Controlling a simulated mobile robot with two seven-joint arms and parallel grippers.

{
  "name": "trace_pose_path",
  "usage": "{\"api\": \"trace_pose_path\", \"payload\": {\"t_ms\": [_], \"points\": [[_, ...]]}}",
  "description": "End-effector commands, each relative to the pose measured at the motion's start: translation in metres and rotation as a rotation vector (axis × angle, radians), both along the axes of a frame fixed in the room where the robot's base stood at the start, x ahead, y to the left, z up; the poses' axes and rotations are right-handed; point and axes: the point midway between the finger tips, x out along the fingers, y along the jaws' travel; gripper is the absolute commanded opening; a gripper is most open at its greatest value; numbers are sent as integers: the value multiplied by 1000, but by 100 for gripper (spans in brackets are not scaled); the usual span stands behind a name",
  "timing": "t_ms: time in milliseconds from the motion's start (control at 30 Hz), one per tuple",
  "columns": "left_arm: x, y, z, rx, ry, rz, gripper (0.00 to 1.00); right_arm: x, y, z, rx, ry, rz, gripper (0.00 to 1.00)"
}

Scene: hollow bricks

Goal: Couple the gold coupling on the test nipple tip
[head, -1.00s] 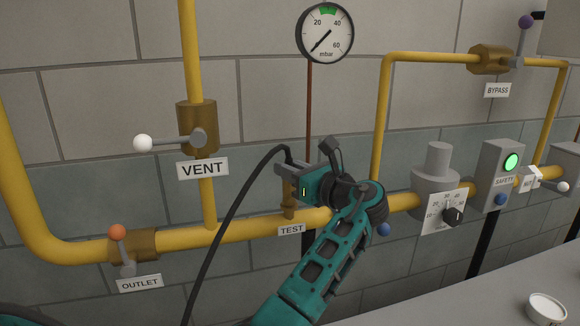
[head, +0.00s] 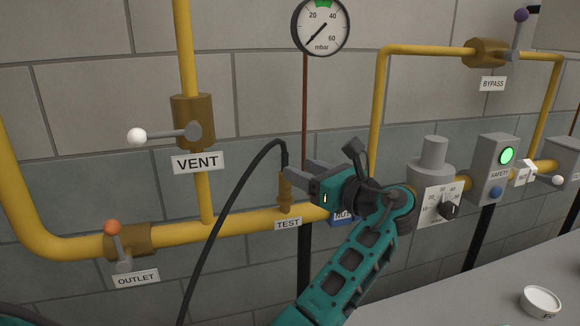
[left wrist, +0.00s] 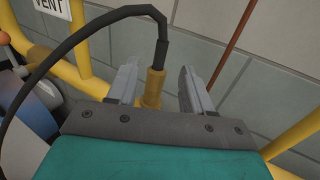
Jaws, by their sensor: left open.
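The gold coupling (head: 285,186) is on the end of a black hose (head: 229,197) and stands upright over the TEST branch of the yellow pipe, above the TEST label (head: 288,224). The nipple tip itself is hidden, so I cannot see how deep the coupling sits. My left gripper (head: 299,170) is open just to the right of the coupling in the head view. In the left wrist view the coupling (left wrist: 153,86) stands beyond the palm, between the two spread fingers (left wrist: 157,84), closer to the left one. My right gripper does not show.
The VENT valve (head: 193,122) and OUTLET valve (head: 128,240) are to the left. A pressure gauge (head: 321,27) hangs above, its needle low. The regulator (head: 432,180) and SAFETY box (head: 495,170) are to the right. A white bowl (head: 541,300) stands on the grey bench.

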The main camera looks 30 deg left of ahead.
Motion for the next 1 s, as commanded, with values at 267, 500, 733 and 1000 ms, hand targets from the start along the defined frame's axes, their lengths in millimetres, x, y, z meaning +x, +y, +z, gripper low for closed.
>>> {"api": "trace_pose_path", "payload": {"t_ms": [267, 500, 733, 1000], "points": [[-13, -53, 0, 0, 0, -2, 50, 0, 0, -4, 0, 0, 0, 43], [-18, -69, 0, 1, -1, 0, 50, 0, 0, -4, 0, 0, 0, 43], [-18, -69, 1, 1, -1, 0, 50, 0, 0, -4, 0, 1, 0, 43], [-18, -69, 0, 1, 0, 0, 50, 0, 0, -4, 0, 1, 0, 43]]}}
